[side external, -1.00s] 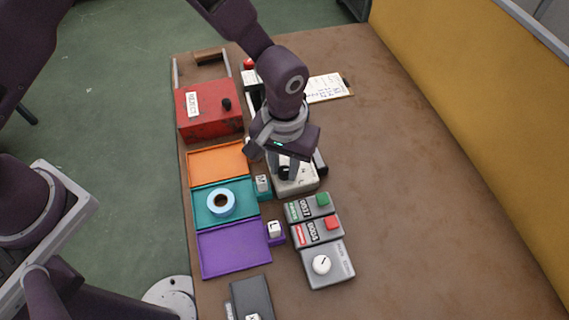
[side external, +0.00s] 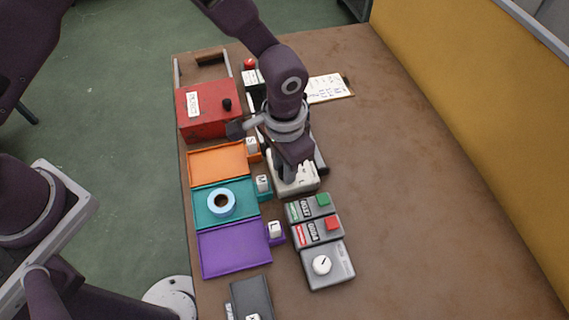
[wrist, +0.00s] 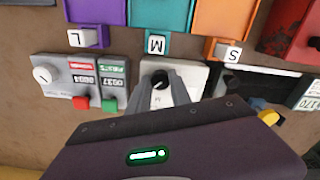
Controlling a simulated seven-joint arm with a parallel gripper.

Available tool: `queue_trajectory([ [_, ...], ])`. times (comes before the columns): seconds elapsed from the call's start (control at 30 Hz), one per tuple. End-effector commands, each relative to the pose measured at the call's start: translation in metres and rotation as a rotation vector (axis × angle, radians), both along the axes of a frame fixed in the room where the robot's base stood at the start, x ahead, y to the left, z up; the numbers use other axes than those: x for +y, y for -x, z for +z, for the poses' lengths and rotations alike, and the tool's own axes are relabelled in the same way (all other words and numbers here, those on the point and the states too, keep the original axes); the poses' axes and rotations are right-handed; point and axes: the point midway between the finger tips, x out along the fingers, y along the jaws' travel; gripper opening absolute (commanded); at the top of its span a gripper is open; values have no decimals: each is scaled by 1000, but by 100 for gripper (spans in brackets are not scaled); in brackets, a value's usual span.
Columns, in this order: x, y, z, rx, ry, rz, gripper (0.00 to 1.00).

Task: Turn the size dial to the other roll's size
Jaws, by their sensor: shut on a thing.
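The size dial is a black knob (wrist: 159,77) on a white box (wrist: 193,76), which also shows in the side view (side external: 303,184). My gripper (wrist: 166,90) is over the box with its grey fingers closed on the knob. In the side view my gripper (side external: 288,176) hides the knob. The fingers cover part of the dial face, so I cannot read its setting. A light-blue roll (side external: 212,204) lies in the teal tray (side external: 200,218), beside the M block (side external: 263,184).
The orange tray (side external: 217,164) by the S block (side external: 252,147) and purple tray (side external: 233,250) by the L block (side external: 275,230) look empty. Grey boxes with green and red buttons (side external: 332,223) and a white knob (side external: 322,265) stand nearby. A red reject box (side external: 207,121) stands behind.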

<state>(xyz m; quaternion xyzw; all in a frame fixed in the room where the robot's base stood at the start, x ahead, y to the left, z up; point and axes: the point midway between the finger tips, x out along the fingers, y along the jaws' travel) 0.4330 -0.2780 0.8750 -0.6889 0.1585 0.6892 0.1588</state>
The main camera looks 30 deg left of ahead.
Motion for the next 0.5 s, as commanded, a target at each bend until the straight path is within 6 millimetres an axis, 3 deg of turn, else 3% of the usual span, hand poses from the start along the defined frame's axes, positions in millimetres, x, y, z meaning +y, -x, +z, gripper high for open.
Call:
queue_trajectory([
  [0.47, -1, -1, 1, -3, 1, -13, 0],
  [0.5, -1, -1, 1, -2, 2, -13, 33],
])
